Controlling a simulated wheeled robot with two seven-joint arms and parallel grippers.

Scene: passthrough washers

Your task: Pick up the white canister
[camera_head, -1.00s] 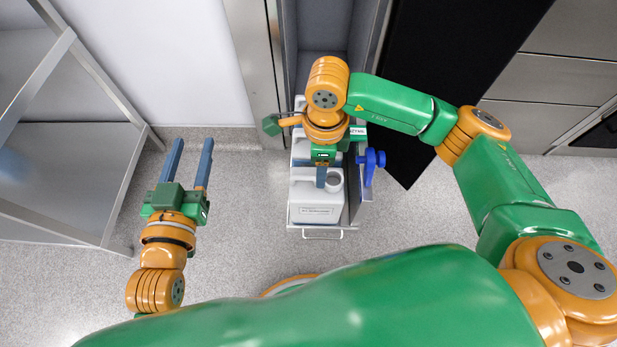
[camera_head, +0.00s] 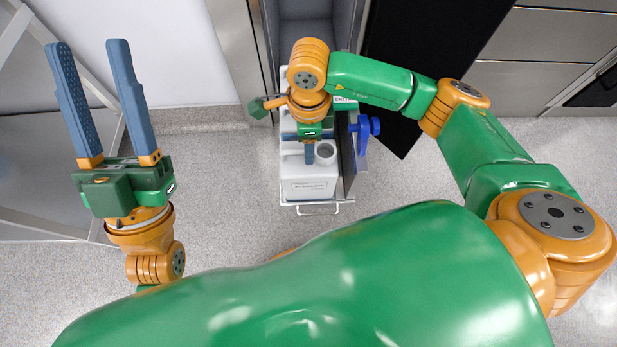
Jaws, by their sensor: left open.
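A white canister (camera_head: 308,183) with a label on its front and a round opening on top stands at the front of a narrow pull-out drawer (camera_head: 350,178). My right gripper (camera_head: 309,158) points down over this canister, its blue finger at the canister's top by the handle. I see its fingers edge-on, so their gap and any hold are hidden. More white containers (camera_head: 288,118) stand behind, mostly covered by my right wrist. My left gripper (camera_head: 89,45) is open and empty at the far left, raised near the camera and away from the canister.
A metal shelf frame (camera_head: 65,72) is behind my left gripper. A dark panel (camera_head: 425,40) and steel drawer fronts (camera_head: 535,45) are at the right. The floor (camera_head: 235,190) left of the drawer is clear.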

